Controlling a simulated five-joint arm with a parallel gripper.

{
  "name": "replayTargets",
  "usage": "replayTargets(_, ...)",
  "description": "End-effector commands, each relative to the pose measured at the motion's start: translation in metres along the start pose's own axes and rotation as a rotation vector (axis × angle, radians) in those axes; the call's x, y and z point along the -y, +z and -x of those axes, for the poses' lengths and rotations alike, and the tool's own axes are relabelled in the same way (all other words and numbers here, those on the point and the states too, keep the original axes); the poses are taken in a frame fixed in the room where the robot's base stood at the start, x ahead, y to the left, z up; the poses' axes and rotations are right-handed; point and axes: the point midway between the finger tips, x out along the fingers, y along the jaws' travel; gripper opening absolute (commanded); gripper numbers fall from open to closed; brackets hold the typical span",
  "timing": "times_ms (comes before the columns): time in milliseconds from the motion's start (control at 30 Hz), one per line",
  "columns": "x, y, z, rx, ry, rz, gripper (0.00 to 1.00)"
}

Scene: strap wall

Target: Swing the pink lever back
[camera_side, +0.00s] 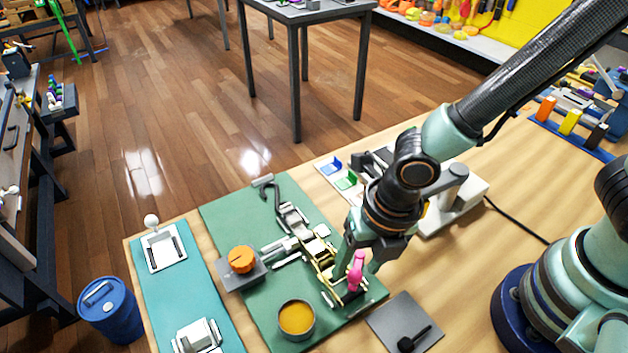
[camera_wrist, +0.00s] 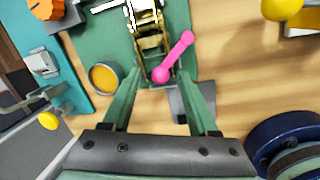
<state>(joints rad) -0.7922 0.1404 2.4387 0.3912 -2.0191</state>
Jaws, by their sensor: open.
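The pink lever (camera_side: 356,272) is a short bar with rounded ends, standing up at the near end of a brass ratchet buckle (camera_side: 322,258) in the side view. In the wrist view the pink lever (camera_wrist: 175,55) slants from lower left to upper right, its lower knob beside the brass frame (camera_wrist: 152,38). My gripper (camera_side: 364,258) is open, pointing down right at the lever. In the wrist view the lever's lower knob shows between and just beyond the fingertips of my gripper (camera_wrist: 162,82). I cannot tell whether a finger touches it.
The buckle sits on a green board (camera_side: 230,215) with an orange knob (camera_side: 241,259) and a round tin of amber contents (camera_side: 296,317). A grey plate with a black handle (camera_side: 408,325) lies near right. A teal mat (camera_side: 150,300) is at left.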

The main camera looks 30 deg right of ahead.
Motion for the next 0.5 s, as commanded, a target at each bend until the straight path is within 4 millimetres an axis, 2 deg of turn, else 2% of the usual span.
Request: replayTargets(500,-0.001,0.001,0.075,0.002,0.004,-0.001,0.6)
